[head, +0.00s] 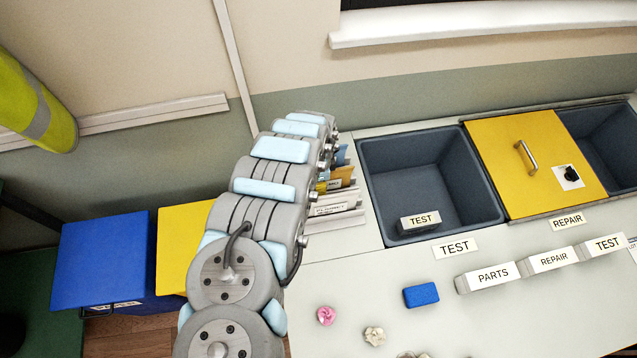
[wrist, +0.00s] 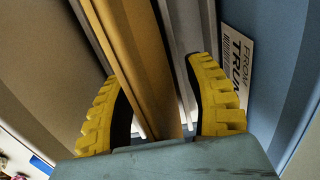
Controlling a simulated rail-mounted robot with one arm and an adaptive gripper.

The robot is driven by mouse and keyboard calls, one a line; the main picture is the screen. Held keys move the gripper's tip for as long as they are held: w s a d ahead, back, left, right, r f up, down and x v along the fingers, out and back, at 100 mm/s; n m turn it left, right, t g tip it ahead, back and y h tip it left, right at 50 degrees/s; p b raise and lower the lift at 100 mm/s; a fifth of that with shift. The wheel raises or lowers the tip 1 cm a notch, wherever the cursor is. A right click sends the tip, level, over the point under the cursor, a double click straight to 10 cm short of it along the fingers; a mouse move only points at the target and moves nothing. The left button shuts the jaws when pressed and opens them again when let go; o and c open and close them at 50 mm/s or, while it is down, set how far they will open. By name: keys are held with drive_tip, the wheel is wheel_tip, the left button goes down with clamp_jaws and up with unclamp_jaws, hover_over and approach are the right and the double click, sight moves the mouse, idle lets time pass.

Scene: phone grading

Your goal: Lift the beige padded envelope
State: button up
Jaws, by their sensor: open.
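A golden-tan envelope stands on edge between the fingers of my gripper (wrist: 158,85) in the wrist view. This envelope (wrist: 143,50) is the likeliest match for the beige padded one. The two yellow ribbed fingers are apart, one on each side of it, and a gap shows at the right finger. Whether the left finger touches it is unclear. A pale grey-white item (wrist: 185,35) stands close to its right. In the head view a tan-orange edge (head: 343,176) shows in the rack beside my arm; my arm hides the gripper and most of the rack.
A blue surface with a printed label (wrist: 236,60) is close to the right finger; a beige-grey surface (wrist: 45,60) lies to the left. In the head view, a grey bin (head: 400,160), yellow lid (head: 520,190), blue block (head: 421,295) and label blocks (head: 492,275) are to the right.

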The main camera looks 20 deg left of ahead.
clamp_jaws()
idle(0.3)
drive_tip(key=shift+r, duration=0.1)
